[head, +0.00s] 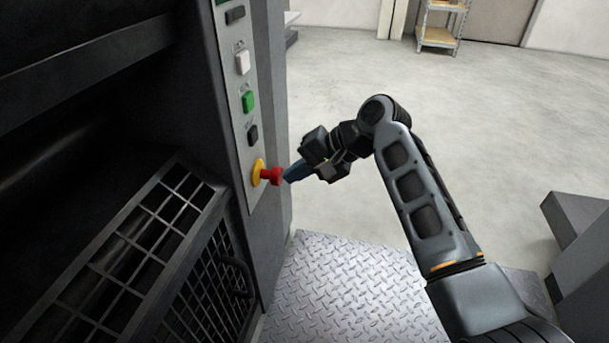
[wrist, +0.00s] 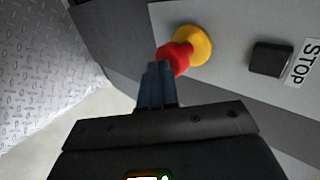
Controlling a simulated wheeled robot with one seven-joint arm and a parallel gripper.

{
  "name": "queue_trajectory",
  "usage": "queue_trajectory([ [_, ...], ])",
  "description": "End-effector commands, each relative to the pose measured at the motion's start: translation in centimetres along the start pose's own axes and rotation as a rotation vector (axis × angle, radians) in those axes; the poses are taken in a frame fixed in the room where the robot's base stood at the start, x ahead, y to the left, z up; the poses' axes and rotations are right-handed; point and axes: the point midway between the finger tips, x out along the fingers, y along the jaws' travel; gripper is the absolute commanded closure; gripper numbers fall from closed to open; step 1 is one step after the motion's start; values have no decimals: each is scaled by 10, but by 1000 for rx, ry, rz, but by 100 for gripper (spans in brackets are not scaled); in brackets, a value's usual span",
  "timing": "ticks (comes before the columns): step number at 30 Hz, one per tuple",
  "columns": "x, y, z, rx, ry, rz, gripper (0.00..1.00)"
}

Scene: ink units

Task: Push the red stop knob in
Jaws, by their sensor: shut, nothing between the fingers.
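The red stop knob (head: 271,175) sticks out from its yellow collar (head: 258,172) at the bottom of the grey control panel (head: 232,95). In the wrist view the red knob (wrist: 176,57) and yellow collar (wrist: 194,45) show just beyond the fingertips. My gripper (head: 287,177) is shut and empty, with its blue fingers pointing at the knob's face. In the wrist view my gripper (wrist: 157,68) overlaps the knob's lower left edge. The fingertips are at or very close to the knob; I cannot tell whether they touch.
Above the knob are a black button (head: 253,134), a green button (head: 248,101) and a white button (head: 242,62). The machine's dark grille (head: 150,235) is at left. A diamond-plate step (head: 345,285) lies below.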

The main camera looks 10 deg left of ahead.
Motion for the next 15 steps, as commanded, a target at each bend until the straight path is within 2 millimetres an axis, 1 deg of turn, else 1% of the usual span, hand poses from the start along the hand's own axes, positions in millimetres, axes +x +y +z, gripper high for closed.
queue_trajectory([
  [8, 0, -1, 0, 0, 0, 0, 100],
  [11, 2, -6, 0, 0, -2, 0, 100],
  [15, 9, -14, 1, 0, -2, 1, 100],
])
